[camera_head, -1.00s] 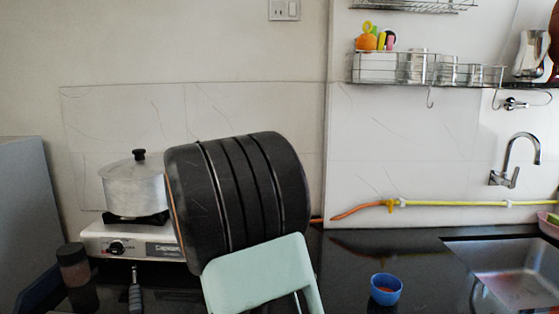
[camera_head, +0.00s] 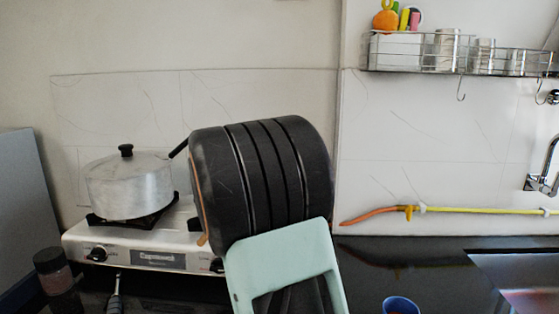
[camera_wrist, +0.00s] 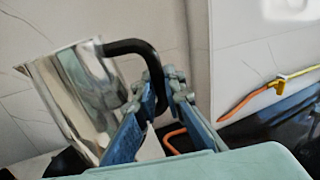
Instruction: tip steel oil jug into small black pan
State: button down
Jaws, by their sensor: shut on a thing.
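The steel oil jug (camera_wrist: 80,95) is at the left of the wrist view, shiny and tilted, with a curved black handle (camera_wrist: 130,47). My gripper (camera_wrist: 164,84) is shut on that handle, its blue fingers on either side of it. In the head view, my dark arm hides the gripper and the jug. A thin black bar (camera_head: 180,148) shows at the arm's left edge; I cannot tell whether it is the small black pan's handle. A dark shape (camera_wrist: 68,162) lies below the jug in the wrist view, too cut off to name.
A lidded aluminium pot (camera_head: 128,187) stands on the left burner of the white stove (camera_head: 125,247). A dark jar (camera_head: 55,270) is left of the stove. A blue bowl (camera_head: 401,306) and the sink (camera_head: 525,270) are at right. A wire rack (camera_head: 465,58) hangs on the wall.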

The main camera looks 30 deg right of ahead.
jog(key=shift+w+d+r, duration=0.15)
jog(key=shift+w+d, duration=0.1)
jog(key=shift+d, duration=0.1)
jog(key=shift+p, duration=0.4)
jog(key=f+n+p, duration=0.1)
jog(key=n+p, duration=0.2)
jog(key=f+n+p, duration=0.1)
jog(key=n, duration=0.1)
jog(key=shift+s+d+f, duration=0.15)
jog(key=shift+s+f, duration=0.1)
jog(key=shift+f, duration=0.05)
jog(key=shift+r+n+p, duration=0.1)
jog(key=shift+n+p, duration=0.4)
jog(key=shift+p, duration=0.3)
jog(key=shift+w+n+p, duration=0.15)
jog(key=shift+n+p, duration=0.35)
jog(key=shift+p, duration=0.15)
jog(key=shift+w+a+n+p, duration=0.25)
jog(key=shift+n+p, duration=0.35)
jog(key=shift+p, duration=0.7)
dwell(1.9)
